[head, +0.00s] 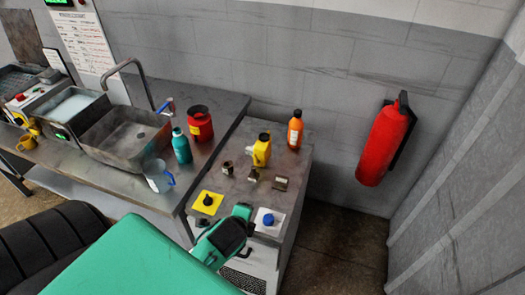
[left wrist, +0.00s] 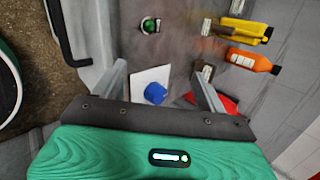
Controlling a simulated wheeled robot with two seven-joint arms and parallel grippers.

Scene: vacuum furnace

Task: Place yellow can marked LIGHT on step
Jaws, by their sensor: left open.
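A yellow can (head: 261,150) with a dark cap stands upright at the back of the grey cabinet top (head: 228,180). It also shows in the left wrist view (left wrist: 245,30), and I cannot read its marking. My left gripper (head: 222,217) is over the front edge of the cabinet, short of the can, and holds nothing. In the left wrist view its two fingers (left wrist: 158,75) are spread, with a blue knob (left wrist: 155,93) on a white plate seen between them. I cannot pick out a step with certainty. My right gripper is not seen.
An orange bottle (head: 295,129) stands right behind the can. The left bench holds a red container (head: 200,124), teal bottle (head: 181,146) and clear jug (head: 158,176).

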